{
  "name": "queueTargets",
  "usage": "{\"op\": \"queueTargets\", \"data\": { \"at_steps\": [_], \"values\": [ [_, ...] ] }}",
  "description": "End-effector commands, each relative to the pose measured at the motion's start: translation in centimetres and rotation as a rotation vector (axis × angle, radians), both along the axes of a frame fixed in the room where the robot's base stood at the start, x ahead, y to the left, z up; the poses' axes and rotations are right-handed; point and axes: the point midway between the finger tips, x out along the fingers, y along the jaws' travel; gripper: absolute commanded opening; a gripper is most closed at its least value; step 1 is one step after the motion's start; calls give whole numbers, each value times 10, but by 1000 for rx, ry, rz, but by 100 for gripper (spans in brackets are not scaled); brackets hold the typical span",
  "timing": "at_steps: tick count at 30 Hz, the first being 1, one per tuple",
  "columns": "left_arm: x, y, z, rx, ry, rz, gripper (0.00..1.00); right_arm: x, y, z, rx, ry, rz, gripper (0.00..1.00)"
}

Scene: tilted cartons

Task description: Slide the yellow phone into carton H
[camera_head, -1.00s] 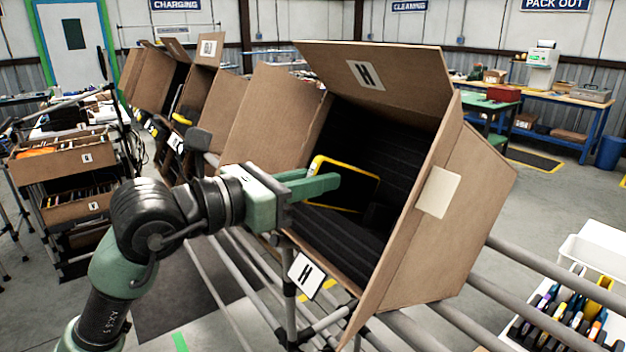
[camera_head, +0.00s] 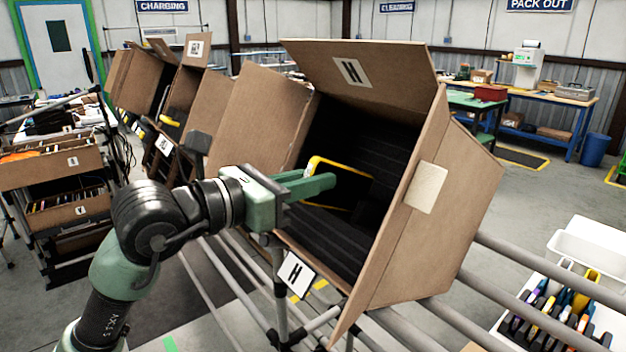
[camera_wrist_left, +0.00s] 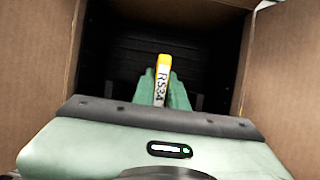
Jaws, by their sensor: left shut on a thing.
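Carton H (camera_head: 425,245) is a brown box tilted with its open mouth toward me, its flaps spread and its inside black and ribbed. An H card (camera_head: 296,274) hangs below its mouth. My left gripper (camera_head: 325,183) is shut on the yellow phone (camera_head: 350,186), with its fingers at the carton's mouth. The phone reaches into the dark inside, held on edge. In the left wrist view, the phone's yellow edge with an RS34 label (camera_wrist_left: 162,82) shows between the fingers, facing the dark opening. The phone's far end is in shadow. My right gripper is not in view.
Flaps stand at the left and top (camera_head: 360,70) of the mouth. More tilted cartons (camera_head: 150,80) line the rail to the left. A white rack of several phones (camera_head: 560,310) stands at the lower right. A cart with boxes (camera_head: 55,165) is at the left.

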Motion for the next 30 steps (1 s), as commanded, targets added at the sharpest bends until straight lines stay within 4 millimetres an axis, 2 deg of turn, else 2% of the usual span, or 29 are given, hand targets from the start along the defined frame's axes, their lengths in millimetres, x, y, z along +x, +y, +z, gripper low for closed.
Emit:
{"op": "queueTargets", "data": {
  "at_steps": [30],
  "values": [
    [17,-24,-20,-2,-1,0,0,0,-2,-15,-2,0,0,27]
  ]
}}
